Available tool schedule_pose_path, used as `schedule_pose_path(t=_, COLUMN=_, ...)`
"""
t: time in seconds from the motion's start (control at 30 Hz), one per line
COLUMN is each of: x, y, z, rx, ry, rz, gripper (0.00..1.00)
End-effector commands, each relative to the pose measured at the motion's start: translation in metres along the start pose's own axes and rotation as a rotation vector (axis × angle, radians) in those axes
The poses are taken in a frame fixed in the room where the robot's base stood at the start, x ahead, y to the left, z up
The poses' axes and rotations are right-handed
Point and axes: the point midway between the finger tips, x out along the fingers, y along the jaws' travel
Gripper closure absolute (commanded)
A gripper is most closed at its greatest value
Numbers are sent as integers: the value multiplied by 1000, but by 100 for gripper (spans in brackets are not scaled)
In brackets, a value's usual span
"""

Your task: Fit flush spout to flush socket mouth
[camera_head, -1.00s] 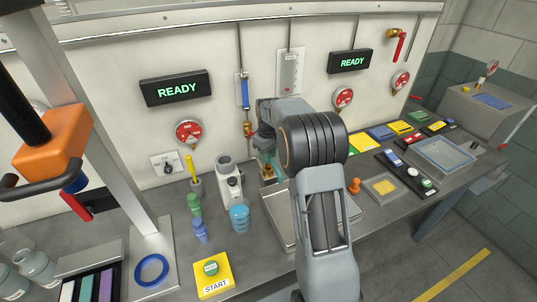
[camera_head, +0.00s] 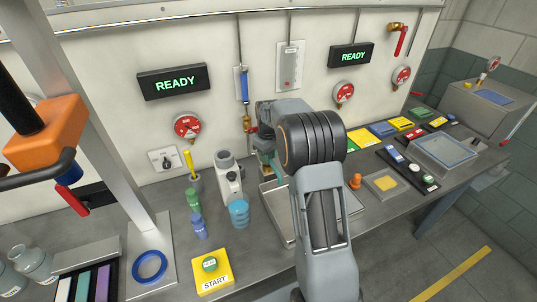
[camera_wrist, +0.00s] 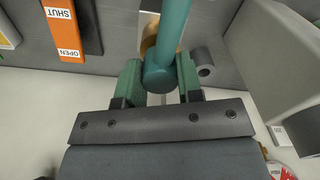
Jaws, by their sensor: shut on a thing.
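My gripper (camera_wrist: 158,85) has green fingers shut on a teal rod-like part with a round end (camera_wrist: 160,72), which looks like the flush spout. The part runs upward out of the wrist picture. Behind it a brass, rounded piece (camera_wrist: 147,46) is partly hidden; I cannot tell whether it is the socket mouth or whether the two touch. A grey hollow cylinder (camera_wrist: 203,66) stands just right of the fingers. In the head view my gripper (camera_head: 270,166) is mostly hidden by my own wrist, near the back wall and above the metal tray. The teal part shows there only slightly.
A shallow metal tray (camera_head: 279,228) lies under my arm. An orange SHUT/OPEN plate (camera_wrist: 66,35) is near the fingers.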

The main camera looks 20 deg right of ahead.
Motion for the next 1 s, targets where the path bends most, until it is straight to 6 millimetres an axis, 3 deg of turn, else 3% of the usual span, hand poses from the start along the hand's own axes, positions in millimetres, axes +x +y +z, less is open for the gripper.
schedule_pose_path(t=1.0, x=8, y=0, z=0, rx=0, ry=0, rz=0, gripper=93)
